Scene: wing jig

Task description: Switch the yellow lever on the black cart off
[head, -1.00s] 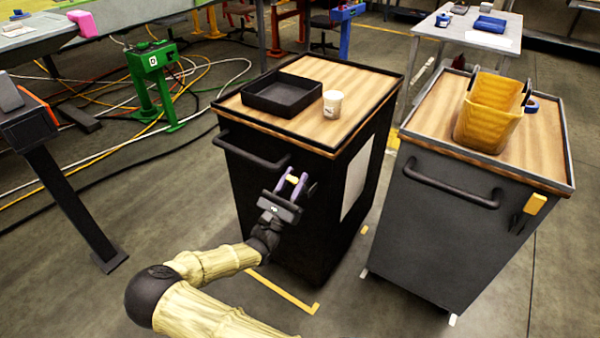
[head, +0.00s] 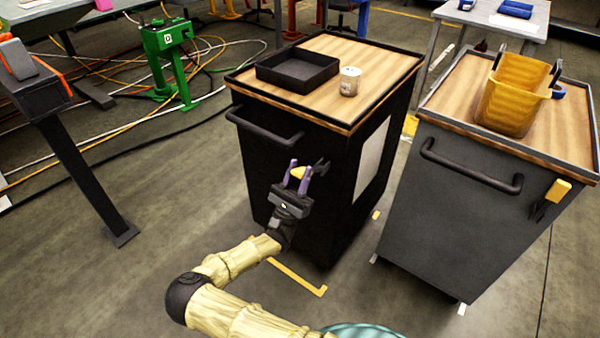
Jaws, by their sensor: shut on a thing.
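The black cart (head: 285,165) stands in the middle, with a wood top and a black bar handle. Its yellow lever (head: 298,173) is on the front face, below and right of the bar handle, next to a dark fitting (head: 320,168). My gripper (head: 296,177) is at the lever, with its two purple fingers on either side of it, shut on it. The fingers hide part of the lever, so its exact angle is hard to tell.
A grey cart (head: 450,220) with another yellow lever (head: 558,190) and a yellow bin (head: 515,98) stands to the right.

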